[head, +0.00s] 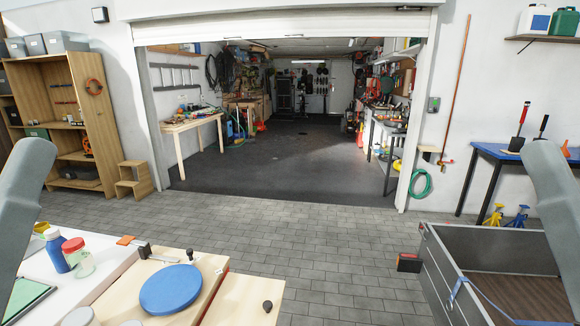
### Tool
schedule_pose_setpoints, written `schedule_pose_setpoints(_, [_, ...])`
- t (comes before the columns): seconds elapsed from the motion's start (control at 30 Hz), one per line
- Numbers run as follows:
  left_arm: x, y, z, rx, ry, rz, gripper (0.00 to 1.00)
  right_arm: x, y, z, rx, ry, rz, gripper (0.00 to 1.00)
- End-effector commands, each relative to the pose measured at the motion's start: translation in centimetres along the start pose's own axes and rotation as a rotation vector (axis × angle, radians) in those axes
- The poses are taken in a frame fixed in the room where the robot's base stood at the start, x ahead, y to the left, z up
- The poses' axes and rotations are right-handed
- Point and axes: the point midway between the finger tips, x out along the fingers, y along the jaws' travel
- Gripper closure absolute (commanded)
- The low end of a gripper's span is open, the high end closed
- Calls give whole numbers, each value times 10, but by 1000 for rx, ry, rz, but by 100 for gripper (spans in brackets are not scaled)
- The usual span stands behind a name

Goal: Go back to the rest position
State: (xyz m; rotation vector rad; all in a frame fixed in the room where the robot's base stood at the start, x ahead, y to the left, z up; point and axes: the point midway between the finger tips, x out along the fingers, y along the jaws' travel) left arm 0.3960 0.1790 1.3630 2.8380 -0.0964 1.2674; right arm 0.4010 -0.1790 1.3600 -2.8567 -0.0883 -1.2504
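Only links of my two arms show, one at the left edge and one at the right edge of the head view. Both of my grippers are outside the picture, so their fingers and anything in them are hidden. The wooden workbench (244,299) is at the lower left. A round blue disc (171,290) lies on its board. A blue bottle (56,250) and a clear jar with a red lid (79,260) stand on the white surface to the left.
A grey trailer (490,237) stands at lower right. The paved floor (330,255) between is mostly clear.

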Motion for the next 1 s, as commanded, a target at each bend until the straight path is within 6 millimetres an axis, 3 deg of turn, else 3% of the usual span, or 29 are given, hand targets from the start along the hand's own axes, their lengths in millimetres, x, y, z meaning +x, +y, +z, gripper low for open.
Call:
schedule_pose_setpoints(0.03, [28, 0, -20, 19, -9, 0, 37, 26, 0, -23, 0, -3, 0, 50])
schedule_pose_setpoints(0.27, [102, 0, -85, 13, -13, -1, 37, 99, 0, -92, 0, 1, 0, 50])
schedule_pose_setpoints(0.5, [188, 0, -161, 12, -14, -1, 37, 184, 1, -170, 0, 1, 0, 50])
schedule_pose_setpoints(0.6, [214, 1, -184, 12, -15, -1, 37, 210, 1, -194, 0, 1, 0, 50])
schedule_pose_setpoints(0.77, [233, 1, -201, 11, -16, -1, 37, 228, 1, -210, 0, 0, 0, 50])
schedule_pose_setpoints(1.0, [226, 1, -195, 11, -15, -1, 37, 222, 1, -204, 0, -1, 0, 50])
